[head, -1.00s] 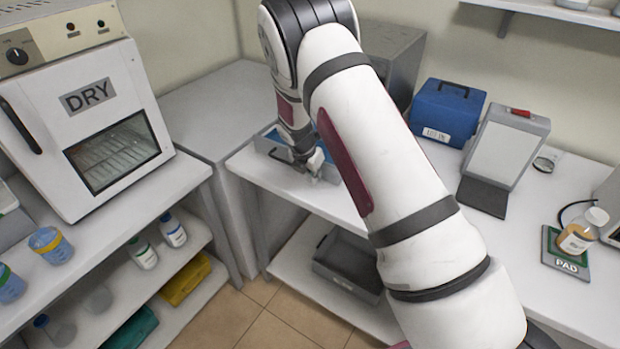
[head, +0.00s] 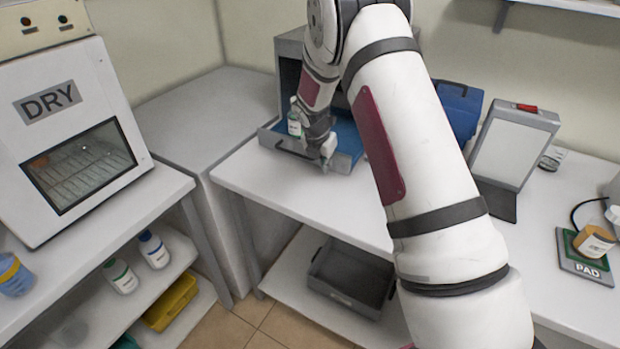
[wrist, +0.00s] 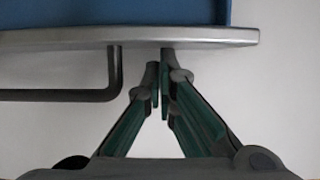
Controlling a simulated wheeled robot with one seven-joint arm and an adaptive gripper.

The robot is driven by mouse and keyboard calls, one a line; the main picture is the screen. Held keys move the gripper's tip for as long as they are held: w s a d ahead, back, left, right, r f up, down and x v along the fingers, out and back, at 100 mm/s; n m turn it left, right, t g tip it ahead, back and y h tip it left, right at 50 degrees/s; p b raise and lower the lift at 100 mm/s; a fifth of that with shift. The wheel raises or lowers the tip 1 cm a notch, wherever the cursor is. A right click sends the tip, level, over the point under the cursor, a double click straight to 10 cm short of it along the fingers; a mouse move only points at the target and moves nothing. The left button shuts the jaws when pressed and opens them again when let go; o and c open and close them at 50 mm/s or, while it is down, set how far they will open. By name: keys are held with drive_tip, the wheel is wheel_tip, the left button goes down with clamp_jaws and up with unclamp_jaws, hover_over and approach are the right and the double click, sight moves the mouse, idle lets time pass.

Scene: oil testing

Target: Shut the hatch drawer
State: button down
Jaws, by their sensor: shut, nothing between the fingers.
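The hatch drawer (head: 345,150) is a grey tray with a blue inside, standing out from the grey hatch box (head: 290,45) on the white bench. A bottle with a green label (head: 294,122) stands in the drawer. In the wrist view, the drawer's grey front edge (wrist: 215,36) runs across the top, with its dark bar handle (wrist: 60,95) below. My gripper (head: 326,160) is shut and empty. In the wrist view its fingertips (wrist: 160,72) are together at the front edge, just right of the handle's bracket. I cannot tell whether they touch the drawer. My arm hides part of the box.
The DRY oven (head: 75,150) stands on a left-hand bench. A blue case (head: 458,108), a screen on a stand (head: 505,150) and the PAD (head: 588,265) are to the right of my arm. A grey bin (head: 350,280) lies on the lower shelf.

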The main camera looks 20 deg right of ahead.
sight(345, 148)
drive_tip(key=w+d+b, duration=0.2)
drive_tip(key=d, duration=0.1)
drive_tip(key=w+d+b, duration=0.2)
drive_tip(key=w+d, duration=0.1)
drive_tip(key=w+d+b, duration=0.3)
drive_tip(key=d, duration=0.1)
drive_tip(key=shift+w+f, duration=0.15)
drive_tip(key=shift+w, duration=0.05)
drive_tip(key=shift+w+d+b, duration=0.35)
drive_tip(key=shift+d+b, duration=0.05)
drive_tip(key=shift+w+d+r, duration=0.1)
drive_tip(key=shift+d+r, duration=0.1)
